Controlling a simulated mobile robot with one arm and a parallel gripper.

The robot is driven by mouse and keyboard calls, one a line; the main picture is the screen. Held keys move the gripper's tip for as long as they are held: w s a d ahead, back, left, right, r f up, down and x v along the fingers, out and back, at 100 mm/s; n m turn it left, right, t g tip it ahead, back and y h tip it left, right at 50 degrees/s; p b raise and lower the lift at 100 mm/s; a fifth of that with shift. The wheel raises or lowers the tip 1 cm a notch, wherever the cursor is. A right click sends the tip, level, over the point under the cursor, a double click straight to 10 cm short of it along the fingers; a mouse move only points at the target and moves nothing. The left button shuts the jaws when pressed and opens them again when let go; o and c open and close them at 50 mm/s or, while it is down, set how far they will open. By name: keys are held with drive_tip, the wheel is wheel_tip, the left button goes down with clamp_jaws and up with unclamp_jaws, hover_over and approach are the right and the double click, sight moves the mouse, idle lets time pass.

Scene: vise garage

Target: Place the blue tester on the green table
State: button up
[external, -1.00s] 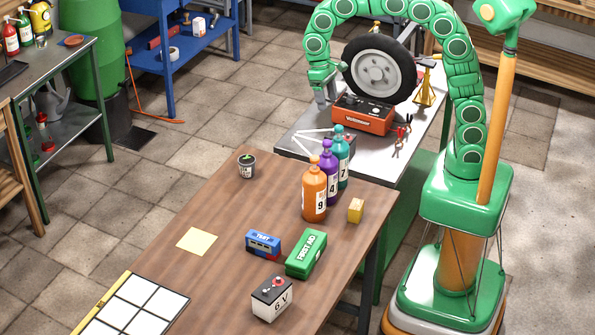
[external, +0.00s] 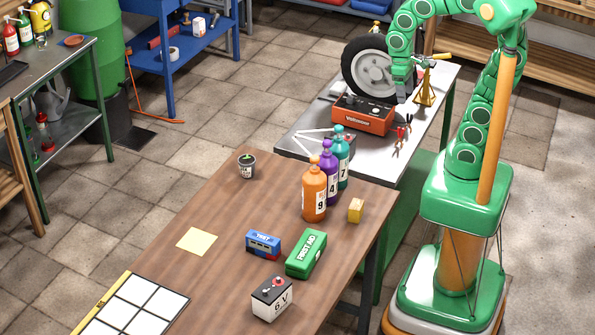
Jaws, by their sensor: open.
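A grey metal-topped table with green legs (external: 400,172) adjoins the wooden table's far end. Another green-framed table (external: 70,62) stands at the left; I cannot tell which is the green table. My gripper (external: 402,93) is open and empty over the metal-topped table, by the wheel and the red charger, far from the tester.
Orange, purple and teal bottles (external: 314,193) stand at the wooden table's far right, near a yellow block (external: 356,211). A 6 V battery (external: 271,298) is in front of the tester.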

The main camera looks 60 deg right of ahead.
drive_tip(key=s+d+f, duration=0.2)
drive_tip(key=s+d, duration=0.1)
drive_tip(key=s, duration=0.4)
drive_tip(key=shift+s+f, duration=0.25)
drive_tip(key=shift+s, duration=0.05)
